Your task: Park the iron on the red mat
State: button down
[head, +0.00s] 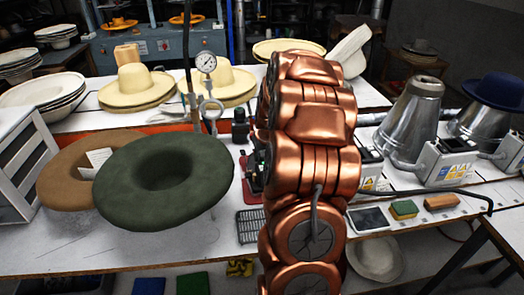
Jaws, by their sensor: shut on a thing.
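My copper arm (306,170) rises through the middle of the head view. It hides my gripper and whatever is in it. I cannot make out the iron. A small red and black patch (251,178) shows at the arm's left edge on the bench. I cannot tell whether it is the red mat, part of the iron or another item.
A dark green hat (165,215) and a brown hat (64,187) lie at the left front. Metal cones (410,115) and a control box (447,160) stand at the right. A sponge (404,209) and brush (441,201) lie near the front edge.

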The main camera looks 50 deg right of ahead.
jog(key=shift+f, duration=0.3)
dwell(0.9)
jog(key=c, duration=1.2)
grip_release()
jog(key=shift+c, duration=0.2)
jog(key=o, duration=0.4)
jog(key=shift+f, duration=0.1)
jog(key=v, duration=1.2)
